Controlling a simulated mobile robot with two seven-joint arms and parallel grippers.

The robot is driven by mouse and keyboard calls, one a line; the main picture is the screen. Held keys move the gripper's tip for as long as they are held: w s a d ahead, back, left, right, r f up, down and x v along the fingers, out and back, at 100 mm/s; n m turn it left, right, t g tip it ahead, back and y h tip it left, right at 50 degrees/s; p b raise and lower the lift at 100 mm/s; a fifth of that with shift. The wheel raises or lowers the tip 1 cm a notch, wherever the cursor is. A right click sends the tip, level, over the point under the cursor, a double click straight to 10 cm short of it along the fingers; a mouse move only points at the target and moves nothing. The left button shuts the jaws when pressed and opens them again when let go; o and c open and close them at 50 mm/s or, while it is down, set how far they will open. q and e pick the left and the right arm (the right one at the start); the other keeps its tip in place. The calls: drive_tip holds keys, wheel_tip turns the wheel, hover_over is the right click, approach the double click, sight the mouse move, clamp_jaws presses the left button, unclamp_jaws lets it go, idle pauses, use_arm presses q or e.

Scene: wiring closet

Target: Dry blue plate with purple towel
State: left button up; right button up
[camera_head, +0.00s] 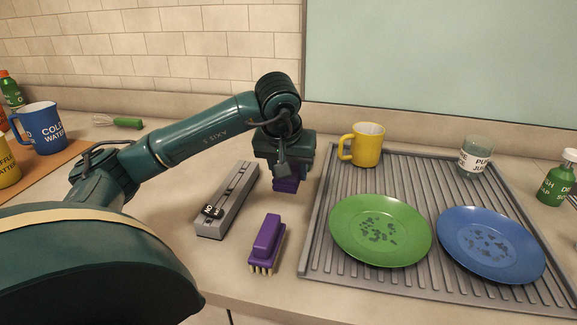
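A blue plate (490,246) lies at the right on a ribbed grey drying mat (415,172), with darker wet-looking spots at its middle. My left arm reaches in from the left, and my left gripper (286,173) points down over the counter just left of the mat. A purple thing (287,185), perhaps the purple towel, shows directly under the gripper and is mostly hidden by it. The fingers are hidden, so I cannot tell if they are closed on it.
A spotted green plate (380,231) lies left of the blue plate. A yellow mug (366,145) and a glass (475,157) stand behind. A purple brush (266,244) and a grey slider box (228,202) lie left of the mat. A green bottle (557,183) stands far right.

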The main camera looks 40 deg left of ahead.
sight(289, 200)
use_arm(q)
drive_tip(key=shift+f+b, duration=0.7)
drive_tip(key=shift+f, duration=0.45)
drive_tip(key=shift+f+b, duration=0.95)
drive_tip(key=shift+f, duration=0.35)
drive_tip(key=o, duration=0.6)
drive_tip(key=shift+r, duration=0.1)
drive_tip(key=o, duration=0.4)
drive_tip(key=shift+o, duration=0.2)
use_arm(e)
drive_tip(key=shift+s+d+r+t, duration=0.1)
drive_tip(key=shift+s+d+t, duration=0.3)
drive_tip(key=shift+d+t, duration=0.25)
use_arm(q)
drive_tip(key=shift+r+p, duration=0.25)
drive_tip(key=shift+p, duration=0.15)
use_arm(e)
drive_tip(key=shift+w+a+r, duration=0.1)
drive_tip(key=shift+w+r, duration=0.05)
drive_tip(key=shift+r, duration=0.2)
